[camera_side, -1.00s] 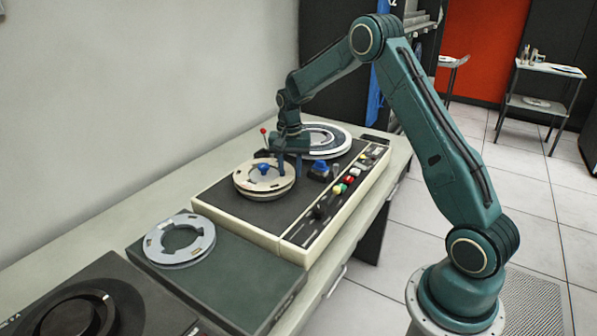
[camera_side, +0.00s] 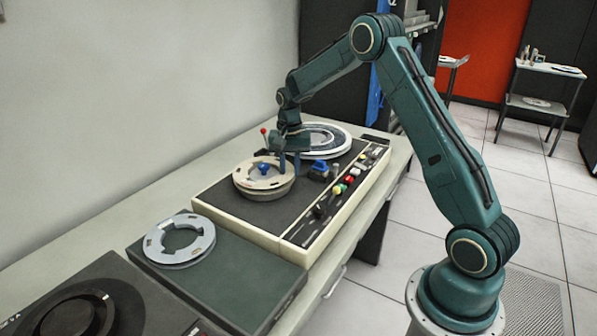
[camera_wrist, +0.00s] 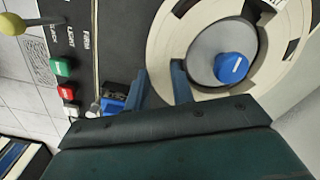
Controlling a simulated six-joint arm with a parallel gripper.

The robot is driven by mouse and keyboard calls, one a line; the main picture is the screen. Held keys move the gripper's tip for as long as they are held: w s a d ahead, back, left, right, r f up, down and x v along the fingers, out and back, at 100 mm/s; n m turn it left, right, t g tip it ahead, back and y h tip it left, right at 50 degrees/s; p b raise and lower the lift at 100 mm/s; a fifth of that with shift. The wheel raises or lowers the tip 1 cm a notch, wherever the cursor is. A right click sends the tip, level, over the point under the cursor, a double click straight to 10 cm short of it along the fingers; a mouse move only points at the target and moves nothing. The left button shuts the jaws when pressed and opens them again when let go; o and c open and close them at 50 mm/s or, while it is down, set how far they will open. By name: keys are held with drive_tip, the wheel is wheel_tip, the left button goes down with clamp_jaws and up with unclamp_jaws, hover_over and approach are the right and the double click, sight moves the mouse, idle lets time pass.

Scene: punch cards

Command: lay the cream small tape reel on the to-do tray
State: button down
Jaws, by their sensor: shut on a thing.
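The cream small tape reel (camera_side: 247,182) is at the blue-knobbed hub of the tape machine, at its near-left end. In the wrist view the reel (camera_wrist: 163,50) fills the upper right, with the blue knob standing in its open centre. My gripper (camera_side: 290,163) is shut on the reel's rim. In the wrist view its fingers (camera_wrist: 160,88) straddle the rim, one on the inner side and one outside. I see no readable label for the to-do tray; a dark green flat-topped slab (camera_side: 235,279) in front of the machine may be it.
A grey reel (camera_side: 205,240) lies on the green slab's left part; its right part is bare. A dark unit with a round black hub (camera_side: 70,312) is at lower left. A larger reel (camera_side: 338,140) sits behind my gripper. Levers and buttons (camera_side: 345,182) line the machine's right side.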

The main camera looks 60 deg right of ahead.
drive_tip(key=shift+r, duration=2.75)
drive_tip(key=shift+r, duration=0.1)
drive_tip(key=shift+r, duration=0.6)
drive_tip(key=s+a+r+n, duration=0.15)
drive_tip(key=s+a, duration=0.25)
drive_tip(key=a, duration=0.4)
drive_tip(key=s+a+r+n, duration=0.1)
drive_tip(key=s+a+n, duration=0.25)
drive_tip(key=a, duration=0.45)
drive_tip(key=s+a+r+n, duration=0.1)
drive_tip(key=s+a, duration=0.4)
drive_tip(key=a, duration=0.4)
wheel_tip(320, 180, down, 10)
drive_tip(key=shift+r, duration=0.15)
drive_tip(key=shift+w+d, duration=0.1)
